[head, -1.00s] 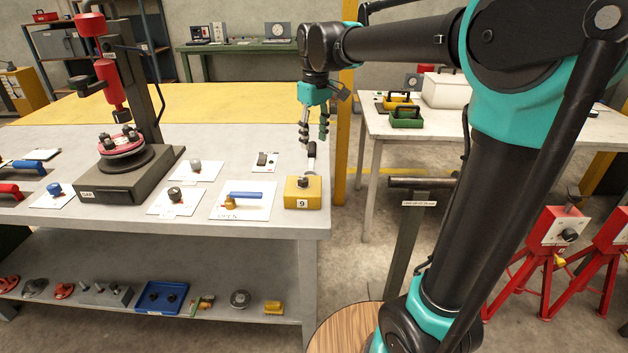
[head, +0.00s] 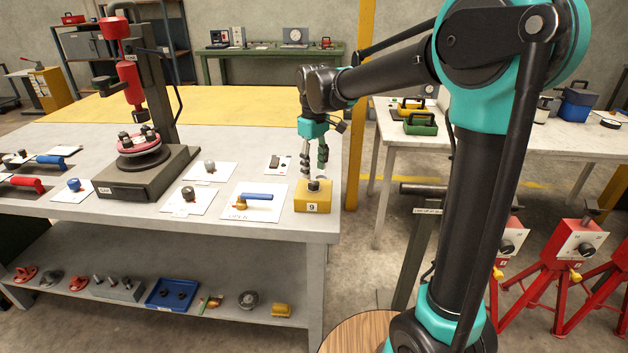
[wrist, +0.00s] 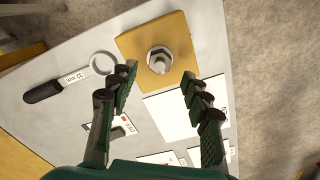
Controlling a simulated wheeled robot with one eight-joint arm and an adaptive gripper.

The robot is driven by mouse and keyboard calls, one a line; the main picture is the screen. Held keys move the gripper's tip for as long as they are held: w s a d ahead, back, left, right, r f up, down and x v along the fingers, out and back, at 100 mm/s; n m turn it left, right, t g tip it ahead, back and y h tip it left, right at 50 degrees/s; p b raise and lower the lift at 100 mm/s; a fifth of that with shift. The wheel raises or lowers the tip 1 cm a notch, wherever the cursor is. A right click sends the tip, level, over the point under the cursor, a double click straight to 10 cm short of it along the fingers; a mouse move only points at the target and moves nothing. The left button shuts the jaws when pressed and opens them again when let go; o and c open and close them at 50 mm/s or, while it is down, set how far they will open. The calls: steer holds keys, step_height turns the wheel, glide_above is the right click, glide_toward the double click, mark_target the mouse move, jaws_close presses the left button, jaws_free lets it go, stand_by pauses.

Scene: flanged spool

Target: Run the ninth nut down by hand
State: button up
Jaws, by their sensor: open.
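The ninth nut (wrist: 158,60) sits on a stud in the yellow block (head: 311,205) marked 9, at the right front corner of the bench. In the wrist view the yellow block (wrist: 182,30) lies just beyond my fingertips. My gripper (head: 313,174) points down above the block, and its fingers hide part of the nut in the head view. In the wrist view my gripper (wrist: 159,80) is open, with a finger to each side and nothing between them. I cannot tell how far the nut is down the stud.
A ring spanner (wrist: 70,82) marked 32 mm lies left of the block. A blue-handled valve (head: 258,197) on a white card is left of it. A red flanged spool (head: 139,145) stands on a dark base. The bench edge is close on the right.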

mark_target(314, 183)
steer(key=shift+f, duration=2.5)
jaws_close()
